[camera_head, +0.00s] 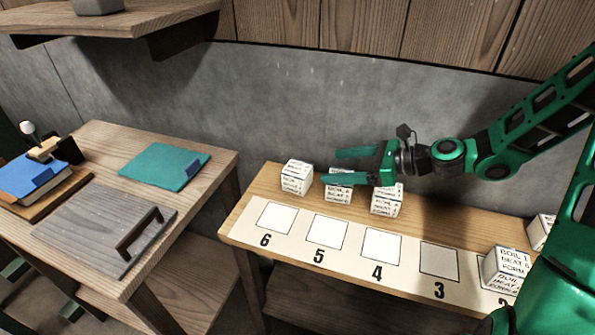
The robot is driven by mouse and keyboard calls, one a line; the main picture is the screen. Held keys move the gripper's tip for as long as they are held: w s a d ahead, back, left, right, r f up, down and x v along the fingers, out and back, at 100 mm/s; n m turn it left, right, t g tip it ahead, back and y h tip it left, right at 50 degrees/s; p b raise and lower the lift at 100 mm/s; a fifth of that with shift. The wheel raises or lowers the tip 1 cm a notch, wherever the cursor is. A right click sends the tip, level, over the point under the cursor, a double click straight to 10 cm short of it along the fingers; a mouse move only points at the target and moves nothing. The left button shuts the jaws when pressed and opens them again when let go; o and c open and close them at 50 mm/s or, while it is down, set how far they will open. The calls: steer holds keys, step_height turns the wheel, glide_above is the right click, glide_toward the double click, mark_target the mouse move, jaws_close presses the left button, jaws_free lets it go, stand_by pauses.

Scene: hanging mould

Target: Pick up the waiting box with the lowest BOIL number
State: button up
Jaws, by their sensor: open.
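My gripper (335,167) is open and empty, with its fingers pointing left above the back row of white lettered boxes. The left box (296,177) stands just left of the fingertips. The middle box (338,190) is partly hidden under the lower finger. The third box (386,203) stands under the gripper's wrist, its top partly covered. The numbers on these three are too small to read surely. A front right box (508,265) reads BOIL 1, beside or over the partly hidden marked 2. Another box (540,231) behind it is cut by my arm.
The bench (262,190) carries a white strip (300,246) with numbered squares; 6, 5, 4 and 3 are empty. A left table (105,140) holds a teal folder (165,165), a grey board with handle (90,225) and blue book (30,178). A wall shelf (130,30) hangs above.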

glide_toward(297, 167)
steer(key=shift+w+a+f, duration=0.8)
steer(key=shift+w+a, duration=0.05)
steer(key=shift+a, duration=0.1)
steer(key=x, duration=0.4)
steer(key=shift+s+a, duration=0.3)
steer(key=shift+w+a+f, duration=0.15)
steer(key=shift+w+a, duration=0.1)
steer(key=shift+a, duration=0.15)
steer(key=c, duration=1.3)
steer(key=shift+o, duration=0.2)
